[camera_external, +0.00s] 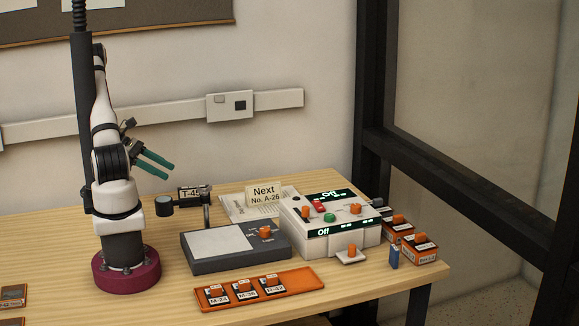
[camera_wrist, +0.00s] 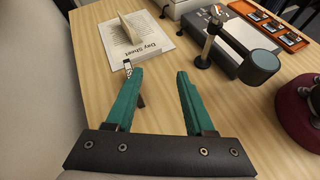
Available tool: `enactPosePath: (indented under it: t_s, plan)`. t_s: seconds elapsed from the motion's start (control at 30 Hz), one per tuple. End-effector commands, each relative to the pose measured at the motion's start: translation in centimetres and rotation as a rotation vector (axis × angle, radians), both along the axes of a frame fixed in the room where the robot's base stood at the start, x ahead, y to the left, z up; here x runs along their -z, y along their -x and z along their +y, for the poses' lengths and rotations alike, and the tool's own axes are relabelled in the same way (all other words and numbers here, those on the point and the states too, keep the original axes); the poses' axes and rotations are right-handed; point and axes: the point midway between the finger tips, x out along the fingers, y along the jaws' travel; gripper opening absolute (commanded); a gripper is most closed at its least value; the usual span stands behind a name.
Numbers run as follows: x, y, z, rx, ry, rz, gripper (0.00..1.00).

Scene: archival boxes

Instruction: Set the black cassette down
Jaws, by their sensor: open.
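My gripper (camera_external: 157,165) is open and empty, raised above the left part of the table with its teal fingers pointing down to the right. In the wrist view my gripper (camera_wrist: 158,75) shows bare wood between its fingers. In the wrist view a small dark-and-white piece (camera_wrist: 127,67) shows by the left fingertip, partly hidden by that finger. I cannot tell for certain which dark item is the black cassette.
An orange tray (camera_external: 216,304) holds labelled cassettes at the front. Behind it are a grey box (camera_external: 210,265) with a white top and a white console (camera_external: 345,240). Boxes (camera_external: 421,249) stand at right. A day sheet (camera_wrist: 140,45) lies behind. The left table is mostly clear.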

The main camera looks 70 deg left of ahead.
Motion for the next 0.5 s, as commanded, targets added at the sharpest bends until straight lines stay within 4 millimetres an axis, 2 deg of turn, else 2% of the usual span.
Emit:
enactPosePath:
  t_s: [0.03,0.1,0.2,0.27,0.5]
  plan:
    - [1.3,2.1,2.1,-0.146,0.065,-0.022,0.54]
    - [2.5,4.3,4.0,-0.293,0.127,-0.051,0.54]
    - [3.4,5.0,5.0,-0.376,0.164,-0.069,0.54]
    - [4.0,3.9,4.9,-0.38,0.168,-0.072,0.54]
    - [6.5,-2.3,3.9,-0.374,0.166,-0.068,0.54]
